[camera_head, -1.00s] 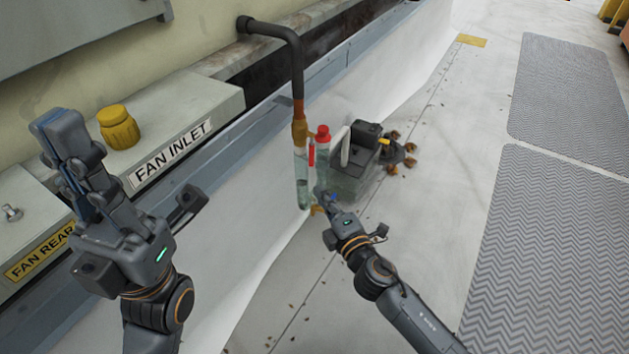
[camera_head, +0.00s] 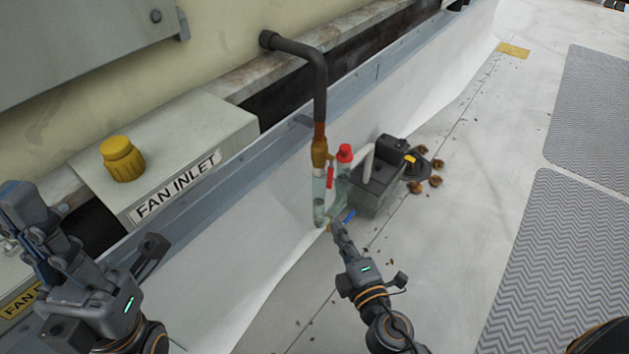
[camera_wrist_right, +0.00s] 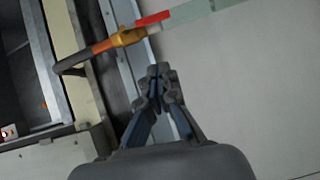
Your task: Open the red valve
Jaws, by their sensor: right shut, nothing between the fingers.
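The red valve handle (camera_head: 330,177) hangs along the clear tube, below the brass valve body (camera_head: 319,153) on the dark pipe. In the right wrist view the red handle (camera_wrist_right: 155,18) and brass body (camera_wrist_right: 128,37) lie beyond the fingertips, near the top edge.
A low white wall (camera_head: 240,215) runs behind. The yellow knob (camera_head: 122,158) is at left. The floor in front has free room and grey mats (camera_head: 565,270).

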